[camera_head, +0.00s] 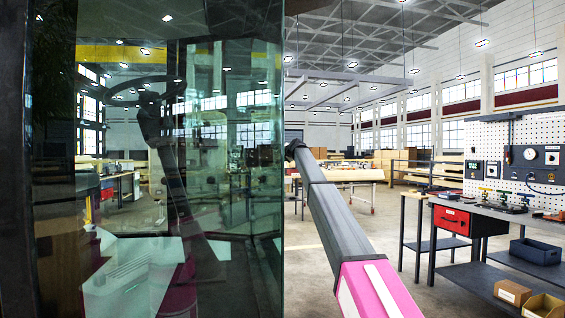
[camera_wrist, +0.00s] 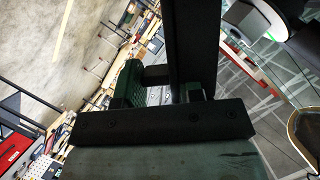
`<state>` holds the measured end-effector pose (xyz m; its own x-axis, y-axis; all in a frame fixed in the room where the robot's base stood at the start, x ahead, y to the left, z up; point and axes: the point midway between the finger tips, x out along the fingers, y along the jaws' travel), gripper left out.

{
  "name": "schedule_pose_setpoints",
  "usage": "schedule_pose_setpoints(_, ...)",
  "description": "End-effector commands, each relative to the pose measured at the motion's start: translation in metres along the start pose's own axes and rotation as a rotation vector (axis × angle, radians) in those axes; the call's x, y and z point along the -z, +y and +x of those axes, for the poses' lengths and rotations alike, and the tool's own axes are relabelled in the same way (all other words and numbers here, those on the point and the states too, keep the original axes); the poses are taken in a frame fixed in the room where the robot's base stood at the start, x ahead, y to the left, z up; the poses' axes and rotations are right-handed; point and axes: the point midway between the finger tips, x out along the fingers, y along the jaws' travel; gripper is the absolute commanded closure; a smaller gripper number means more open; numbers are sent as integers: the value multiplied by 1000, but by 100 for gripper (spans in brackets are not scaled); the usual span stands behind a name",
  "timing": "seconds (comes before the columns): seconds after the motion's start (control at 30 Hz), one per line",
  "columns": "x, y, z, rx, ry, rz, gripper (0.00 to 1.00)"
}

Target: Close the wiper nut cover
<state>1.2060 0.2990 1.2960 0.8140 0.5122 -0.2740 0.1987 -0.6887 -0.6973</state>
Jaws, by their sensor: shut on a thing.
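In the wrist view, my gripper (camera_wrist: 158,82) is shut on a dark part (camera_wrist: 156,75) near the middle of the picture. A long black bar (camera_wrist: 194,42) stands upright there and runs out of the top. I cannot tell whether the gripped part is the wiper nut cover or how far closed the cover is. A dark crosspiece with screw heads (camera_wrist: 165,122) lies below. In the head view, neither the gripper nor the cover can be made out.
The cab's glass panel (camera_head: 235,200) fills the left of the head view, with a dark frame post (camera_head: 15,130) at its edge. At the right, a workbench (camera_head: 490,220) carries a red drawer (camera_head: 451,219) and stands before a pegboard (camera_head: 515,160). Floor between is open.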

Motion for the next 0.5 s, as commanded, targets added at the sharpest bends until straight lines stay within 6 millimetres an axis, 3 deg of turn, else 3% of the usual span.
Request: schedule_pose_setpoints(0.5,8,-33,-5,-178,-5,-422,100)
